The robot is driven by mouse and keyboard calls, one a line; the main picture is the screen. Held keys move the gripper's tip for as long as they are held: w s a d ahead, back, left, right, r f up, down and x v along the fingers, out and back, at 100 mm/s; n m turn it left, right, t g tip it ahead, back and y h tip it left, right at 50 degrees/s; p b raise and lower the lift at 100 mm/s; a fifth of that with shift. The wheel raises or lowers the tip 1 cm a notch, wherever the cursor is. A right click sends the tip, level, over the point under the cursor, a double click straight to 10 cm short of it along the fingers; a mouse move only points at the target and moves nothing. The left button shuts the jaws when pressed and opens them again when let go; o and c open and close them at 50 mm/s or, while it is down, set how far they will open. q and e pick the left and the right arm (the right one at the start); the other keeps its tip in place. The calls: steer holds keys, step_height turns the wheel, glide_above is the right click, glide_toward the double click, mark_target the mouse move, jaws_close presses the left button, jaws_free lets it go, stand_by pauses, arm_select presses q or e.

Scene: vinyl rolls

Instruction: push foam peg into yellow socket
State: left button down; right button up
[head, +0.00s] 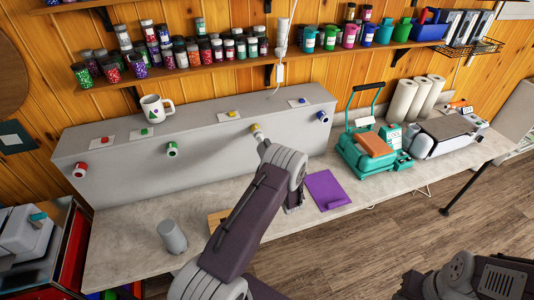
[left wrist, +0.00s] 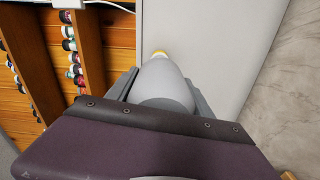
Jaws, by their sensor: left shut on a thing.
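A grey box (head: 110,182) along the wall has short coloured sockets on its front. The yellow socket (head: 256,129) is right of its middle, and its yellow rim (left wrist: 160,53) shows at the far end of the peg in the left wrist view. My left gripper (head: 264,145) is close in front of the yellow socket. It is shut on the pale grey foam peg (left wrist: 164,84), which lies between its two fingers and points at the socket. I cannot tell whether the peg's tip is inside the socket or just short of it. My right gripper is out of view.
Red (head: 80,169), green (head: 172,150) and blue (head: 323,116) sockets share the box front. A mug (head: 153,110) stands on top. A grey cylinder (head: 172,236), a purple sheet (head: 328,190) and a teal press (head: 362,150) are on the table.

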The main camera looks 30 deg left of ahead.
arm_select(q)
steer(key=shift+w+a, duration=0.1)
steer(key=shift+a, duration=0.05)
steer(key=shift+w+a+b, duration=0.2)
steer(key=shift+a+b, duration=0.05)
steer(key=shift+b, duration=0.05)
steer(key=shift+w+a+b, duration=0.15)
steer(key=shift+b, duration=0.25)
stand_by(0.9)
stand_by(0.3)
steer(key=c, duration=0.8)
jaws_free()
steer(key=shift+r, duration=0.1)
steer(key=o, duration=0.5)
steer(key=shift+w+a+f, duration=0.15)
steer(key=shift+f, duration=0.05)
steer(key=o, duration=0.3)
steer(key=shift+r, duration=0.1)
